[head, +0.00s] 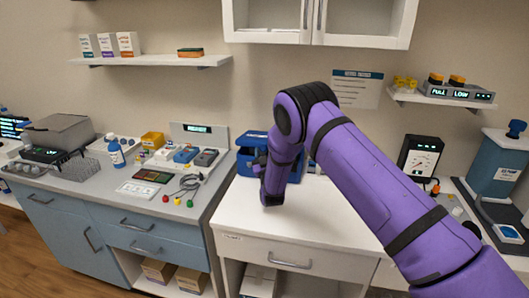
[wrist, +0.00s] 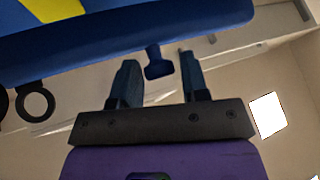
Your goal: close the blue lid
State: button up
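A blue box (head: 245,167) stands on the white counter, partly hidden behind my purple arm. Its lid position is hard to tell in the head view. In the wrist view a large blue part with a yellow marking (wrist: 130,38) fills the top; it looks like the lid, though I cannot be sure. A small blue tab (wrist: 156,66) hangs below it. My gripper (wrist: 158,74) is open, its two dark blue fingers on either side of the tab with gaps showing. I see no contact. In the head view my gripper is small and dark beside the box.
The white counter (head: 300,222) is clear in front of the box. A wall cabinet (head: 320,22) hangs above.

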jog(key=shift+o, duration=0.2)
jog(key=shift+w+d+r, duration=0.1)
jog(key=shift+d, duration=0.2)
jog(key=s+d+f, duration=0.1)
jog(key=s+f, duration=0.1)
jog(key=s, duration=1.4)
jog(key=shift+s+f, duration=0.15)
jog(key=shift+s, duration=0.1)
